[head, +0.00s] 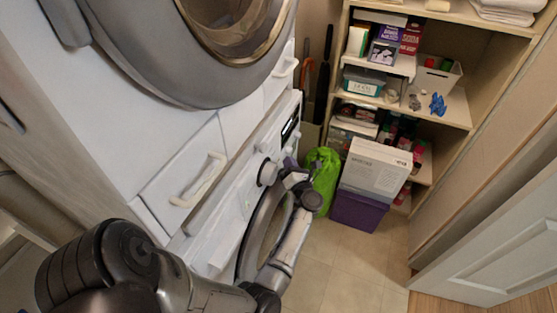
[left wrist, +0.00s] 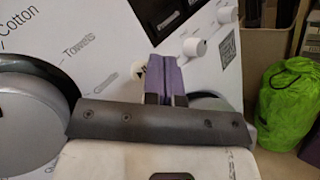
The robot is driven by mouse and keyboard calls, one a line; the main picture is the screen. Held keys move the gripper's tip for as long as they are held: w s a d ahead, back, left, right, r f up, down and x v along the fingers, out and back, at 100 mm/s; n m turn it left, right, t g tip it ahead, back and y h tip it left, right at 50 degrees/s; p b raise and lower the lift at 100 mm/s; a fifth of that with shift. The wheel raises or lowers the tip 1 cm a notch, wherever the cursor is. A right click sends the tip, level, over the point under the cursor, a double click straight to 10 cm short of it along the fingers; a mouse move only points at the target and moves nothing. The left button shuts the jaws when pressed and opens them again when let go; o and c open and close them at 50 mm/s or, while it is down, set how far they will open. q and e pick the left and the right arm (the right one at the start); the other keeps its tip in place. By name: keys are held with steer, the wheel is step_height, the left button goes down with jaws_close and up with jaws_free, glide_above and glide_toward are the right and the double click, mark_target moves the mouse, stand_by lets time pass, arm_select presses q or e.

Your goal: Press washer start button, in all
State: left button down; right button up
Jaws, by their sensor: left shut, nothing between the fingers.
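The washer (head: 222,225) is the lower of two stacked white machines. Its front panel carries a large round dial (head: 267,173) and a dark display (head: 290,122). In the left wrist view, the panel shows small white knobs (left wrist: 194,47) and a pale spot with a dark symbol (left wrist: 139,70), possibly the start button. My left gripper (left wrist: 167,62) is shut and empty, its purple fingertips together just right of that spot. In the head view the gripper (head: 290,168) is close to the panel, right of the dial. Whether it touches the panel, I cannot tell. My right gripper is not in view.
The upper machine's round door (head: 215,45) overhangs at the top. A green bag (head: 323,178), a purple bin (head: 357,211) and a white box (head: 377,168) stand close behind my gripper. Wooden shelves (head: 455,106) hold supplies. The tiled floor (head: 350,270) is clear at front.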

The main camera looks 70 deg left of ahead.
arm_select(q)
steer(key=shift+s+a, duration=0.1)
steer(key=shift+s+a, duration=0.25)
